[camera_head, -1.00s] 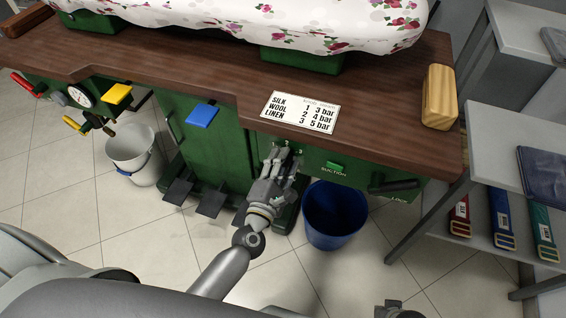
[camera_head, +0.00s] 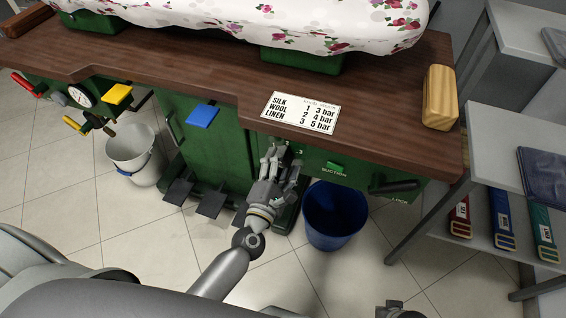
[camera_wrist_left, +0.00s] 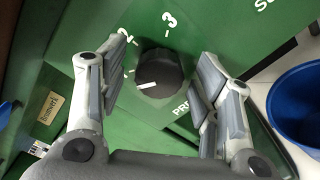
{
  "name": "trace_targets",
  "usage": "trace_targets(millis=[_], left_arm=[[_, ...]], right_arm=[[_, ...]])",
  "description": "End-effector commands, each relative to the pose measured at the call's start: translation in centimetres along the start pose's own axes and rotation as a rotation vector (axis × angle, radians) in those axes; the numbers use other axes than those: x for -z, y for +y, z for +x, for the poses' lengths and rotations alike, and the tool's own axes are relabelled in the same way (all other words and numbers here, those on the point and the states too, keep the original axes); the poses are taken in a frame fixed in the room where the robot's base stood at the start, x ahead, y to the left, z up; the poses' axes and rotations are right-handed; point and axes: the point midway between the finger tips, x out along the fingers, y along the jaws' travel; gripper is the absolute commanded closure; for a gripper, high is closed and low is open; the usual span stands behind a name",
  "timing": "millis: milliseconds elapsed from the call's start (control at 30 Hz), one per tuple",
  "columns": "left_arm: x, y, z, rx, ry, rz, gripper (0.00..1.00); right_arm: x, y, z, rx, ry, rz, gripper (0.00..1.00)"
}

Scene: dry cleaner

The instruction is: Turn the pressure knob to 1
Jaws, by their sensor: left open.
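The dark round pressure knob (camera_wrist_left: 160,74) sits on the green panel (camera_wrist_left: 252,22) in the left wrist view. Its white pointer line faces left, toward a white tick partly beside the left finger. The numbers 2 and 3 are printed above the knob; the number 1 is not clearly readable. My left gripper (camera_wrist_left: 160,82) is open, one finger on each side of the knob, with gaps visible. In the head view my left gripper (camera_head: 279,160) is just under the worktop edge and hides most of the knob. A grey part, likely of my right gripper (camera_head: 395,310), shows at the bottom edge.
The wooden worktop (camera_head: 190,62) overhangs the panel and carries a silk, wool and linen pressure card (camera_head: 300,112). The suction control (camera_head: 335,167) lies right of the gripper. A blue bucket (camera_head: 335,218) stands below. A grey shelf (camera_head: 500,150) is at right.

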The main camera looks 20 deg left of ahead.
Motion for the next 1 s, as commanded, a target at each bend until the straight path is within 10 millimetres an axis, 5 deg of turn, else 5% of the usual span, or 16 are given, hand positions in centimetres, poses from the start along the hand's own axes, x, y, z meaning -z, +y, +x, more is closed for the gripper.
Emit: trace_targets(millis=[600, 1000], left_arm=[[0.1, -0.1, -10.3, 0.004, 0.0, 0.002, 0.42], [0.0, 0.0, -11.9, 0.001, 0.0, 0.0, 0.42]], right_arm=[[-0.1, -0.2, 0.0, 0.002, -0.001, 0.0, 1.0], [-0.1, -0.2, 0.0, 0.002, -0.001, 0.0, 1.0]])
